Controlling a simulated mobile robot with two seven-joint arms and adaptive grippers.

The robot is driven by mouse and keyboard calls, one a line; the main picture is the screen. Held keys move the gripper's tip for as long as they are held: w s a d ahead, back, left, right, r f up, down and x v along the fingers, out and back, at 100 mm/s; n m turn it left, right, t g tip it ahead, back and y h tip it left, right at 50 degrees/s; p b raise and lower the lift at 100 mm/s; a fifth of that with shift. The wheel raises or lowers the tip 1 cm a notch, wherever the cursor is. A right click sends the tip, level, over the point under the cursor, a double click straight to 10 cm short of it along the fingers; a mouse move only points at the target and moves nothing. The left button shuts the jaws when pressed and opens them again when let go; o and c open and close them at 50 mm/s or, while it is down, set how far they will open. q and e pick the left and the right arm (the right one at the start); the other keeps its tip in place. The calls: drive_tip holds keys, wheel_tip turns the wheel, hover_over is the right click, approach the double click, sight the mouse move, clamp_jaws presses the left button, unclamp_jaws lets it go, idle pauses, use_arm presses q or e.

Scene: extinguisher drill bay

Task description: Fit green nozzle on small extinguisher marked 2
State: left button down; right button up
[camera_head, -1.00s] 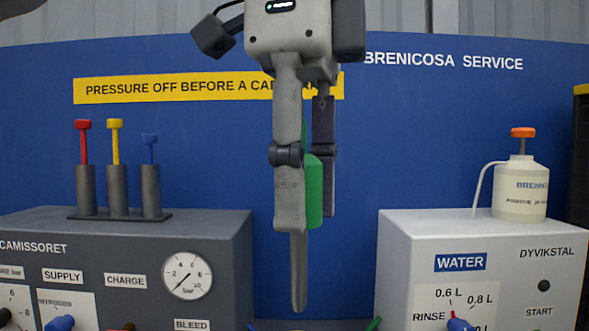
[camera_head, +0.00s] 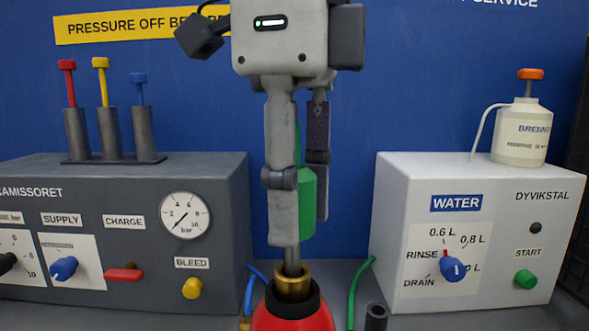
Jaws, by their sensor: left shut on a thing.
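My left gripper (camera_head: 296,225) hangs straight down at the middle of the camera_head view. It is shut on the green nozzle (camera_head: 308,205), which is partly hidden behind the near finger. A thin grey tube (camera_head: 292,262) points straight down from below the nozzle. Its lower end meets the brass collar (camera_head: 293,288) of a red extinguisher (camera_head: 293,320); I cannot tell whether it is inside the collar or behind it. The extinguisher has a black ring below the collar, and only its top shows. No number on it is visible. My right gripper is not in view.
A grey panel (camera_head: 130,235) with a gauge (camera_head: 185,216) and knobs stands left, a white water unit (camera_head: 395,225) right. A blue hose (camera_head: 250,290), a green hose (camera_head: 355,290) and a dark cylinder (camera_head: 376,317) are near the extinguisher. The gap between the units is otherwise clear.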

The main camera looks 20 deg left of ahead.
use_arm(q)
drive_tip(key=shift+f, duration=1.55)
drive_tip(key=c, duration=1.2)
unclamp_jaws()
drive_tip(key=shift+o, duration=0.2)
wheel_tip(320, 180, up, 8)
drive_tip(key=shift+f, duration=0.25)
